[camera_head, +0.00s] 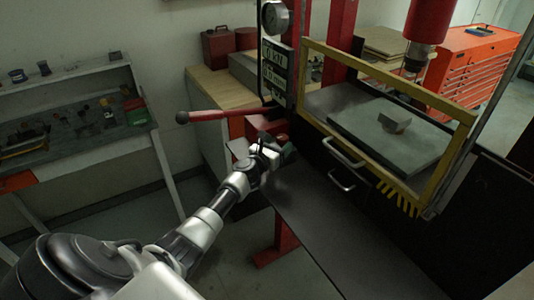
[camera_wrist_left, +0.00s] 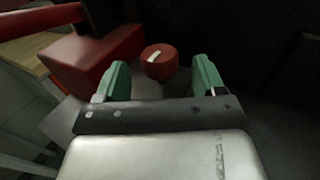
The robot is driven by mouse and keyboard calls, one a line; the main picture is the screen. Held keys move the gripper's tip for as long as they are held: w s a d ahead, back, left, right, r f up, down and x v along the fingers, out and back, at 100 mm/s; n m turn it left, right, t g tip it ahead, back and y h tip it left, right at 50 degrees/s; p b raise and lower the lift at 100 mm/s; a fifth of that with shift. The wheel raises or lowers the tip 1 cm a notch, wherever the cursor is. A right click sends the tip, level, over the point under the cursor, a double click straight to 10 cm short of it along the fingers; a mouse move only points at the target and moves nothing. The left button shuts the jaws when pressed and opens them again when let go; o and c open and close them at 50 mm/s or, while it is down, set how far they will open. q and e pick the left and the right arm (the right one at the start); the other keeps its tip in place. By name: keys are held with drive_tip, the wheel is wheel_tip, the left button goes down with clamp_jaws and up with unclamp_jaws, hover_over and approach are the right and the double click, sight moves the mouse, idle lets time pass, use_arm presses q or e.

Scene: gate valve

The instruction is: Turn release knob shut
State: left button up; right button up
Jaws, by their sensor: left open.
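The release knob (camera_wrist_left: 159,62) is a round red knob with a white bar on its face. In the left wrist view it sits just beyond and between the two green fingertips. My left gripper (camera_wrist_left: 157,80) is open, with a finger on each side of the line to the knob. I cannot tell whether either finger touches it. The red block also shows in the left wrist view (camera_wrist_left: 95,52), left of the knob. My right gripper is not in view.
A red lever (camera_head: 222,114) sticks out left above my left arm. A yellow-framed guard (camera_head: 375,72) stands to the right over a grey plate. A dark shelf (camera_head: 325,225) lies below the gripper. A cluttered bench (camera_head: 75,150) stands at the left.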

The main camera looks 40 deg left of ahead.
use_arm(q)
drive_tip(key=s, duration=0.8)
drive_tip(key=shift+s+d, duration=0.25)
drive_tip(key=shift+s, duration=0.1)
